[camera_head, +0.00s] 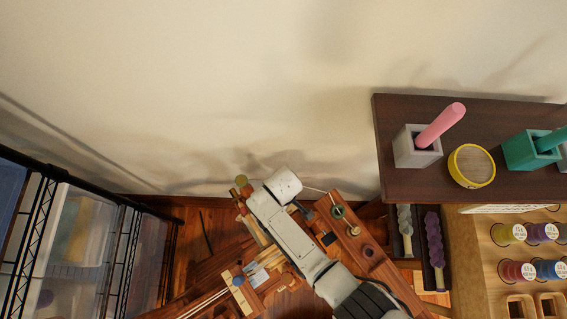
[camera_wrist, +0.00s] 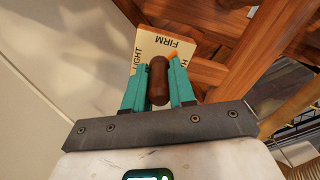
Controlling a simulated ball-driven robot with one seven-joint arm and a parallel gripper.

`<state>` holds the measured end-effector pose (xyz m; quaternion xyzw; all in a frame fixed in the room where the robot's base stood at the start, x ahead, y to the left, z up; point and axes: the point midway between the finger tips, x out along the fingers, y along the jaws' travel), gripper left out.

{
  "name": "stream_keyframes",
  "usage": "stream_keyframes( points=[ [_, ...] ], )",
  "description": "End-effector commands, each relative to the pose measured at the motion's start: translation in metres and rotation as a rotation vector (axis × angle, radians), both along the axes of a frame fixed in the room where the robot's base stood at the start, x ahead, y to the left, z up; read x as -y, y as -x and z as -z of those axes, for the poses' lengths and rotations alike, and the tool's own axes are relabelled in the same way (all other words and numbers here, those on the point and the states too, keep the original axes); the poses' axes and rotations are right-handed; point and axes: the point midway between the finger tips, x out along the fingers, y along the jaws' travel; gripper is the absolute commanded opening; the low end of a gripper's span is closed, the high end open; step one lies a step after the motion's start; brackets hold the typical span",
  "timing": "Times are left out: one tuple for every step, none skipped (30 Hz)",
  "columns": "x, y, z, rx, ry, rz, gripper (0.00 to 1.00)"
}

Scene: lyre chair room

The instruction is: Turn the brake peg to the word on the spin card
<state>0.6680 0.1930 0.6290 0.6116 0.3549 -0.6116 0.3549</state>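The brake peg (camera_wrist: 158,82) is a dark brown rounded peg in the wrist view. It stands before a cream plate (camera_wrist: 150,42) lettered LIGHT at the left and FIRM at the top; a word at the right is mostly hidden, only an end letter like H showing. A small orange pointer (camera_wrist: 173,55) shows by the peg's upper right, between FIRM and that word. My gripper (camera_wrist: 159,72) has its teal fingers against both sides of the peg and looks shut on it. In the head view my arm hides the peg. I cannot make out a spin card with a readable word.
The wooden frame (camera_head: 352,235) lies under and beside my arm. A dark shelf (camera_head: 400,184) with a grey cup (camera_head: 410,153), a yellow-rimmed tin (camera_head: 470,166) and a teal cup (camera_head: 525,150) stands right. A wire rack (camera_head: 30,240) stands left; the wall is close behind.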

Motion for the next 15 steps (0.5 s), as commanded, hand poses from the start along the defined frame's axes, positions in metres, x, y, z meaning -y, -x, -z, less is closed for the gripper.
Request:
stream_keyframes(
  points=[
    [0.0001, 0.0000, 0.0000, 0.000, 0.000, 0.000, 0.20],
    [0.0001, 0.0000, 0.0000, 0.000, 0.000, 0.000, 0.17],
    [0.0001, 0.0000, 0.0000, 0.000, 0.000, 0.000, 0.13],
    [0.0001, 0.0000, 0.0000, 0.000, 0.000, 0.000, 0.10],
    [0.0002, 0.0001, 0.0000, 0.000, 0.000, 0.000, 0.07],
    [0.0002, 0.0001, 0.0000, 0.000, 0.000, 0.000, 0.03],
    [0.0002, 0.0001, 0.0000, 0.000, 0.000, 0.000, 0.01],
    [0.0002, 0.0001, 0.0000, 0.000, 0.000, 0.000, 0.00],
    [0.0001, 0.0002, 0.0000, 0.000, 0.000, 0.000, 0.00],
    [0.0002, 0.0001, 0.0000, 0.000, 0.000, 0.000, 0.00],
    [0.0002, 0.0001, 0.0000, 0.000, 0.000, 0.000, 0.00],
    [0.0002, 0.0001, 0.0000, 0.000, 0.000, 0.001, 0.00],
    [0.0002, 0.0001, 0.0000, 0.000, 0.000, 0.002, 0.00],
    [0.0002, 0.0001, 0.0000, 0.000, 0.000, 0.004, 0.00],
    [0.0002, 0.0001, 0.0000, 0.000, 0.000, 0.008, 0.00]
  ],
)
